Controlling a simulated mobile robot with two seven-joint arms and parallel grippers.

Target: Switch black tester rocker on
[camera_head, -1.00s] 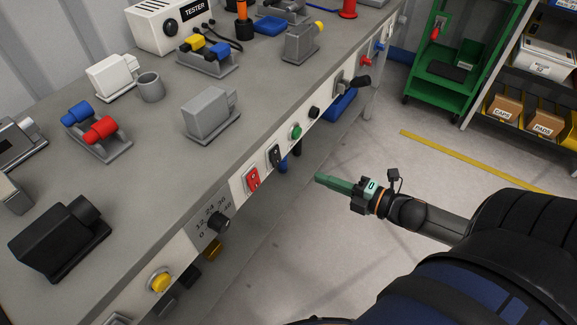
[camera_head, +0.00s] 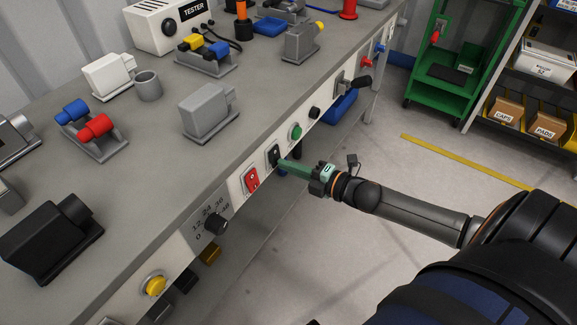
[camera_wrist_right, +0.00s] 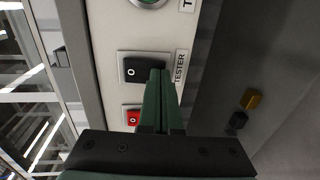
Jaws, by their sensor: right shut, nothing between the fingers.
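The black tester rocker (camera_head: 273,156) is on the bench's white front panel, between a red rocker and a green button. In the right wrist view the black rocker (camera_wrist_right: 138,70) shows an "O" mark, beside a "TESTER" label (camera_wrist_right: 181,66). My right gripper (camera_head: 284,163) is shut and empty. Its green fingertips (camera_wrist_right: 158,76) are at the right end of the rocker and hide part of it; I cannot tell whether they touch it. My left gripper is not in view.
On the same panel are the red rocker (camera_head: 251,180), the green button (camera_head: 295,132), a black knob (camera_head: 215,224) and a yellow button (camera_head: 154,286). The bench top (camera_head: 150,150) above holds several fixtures.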

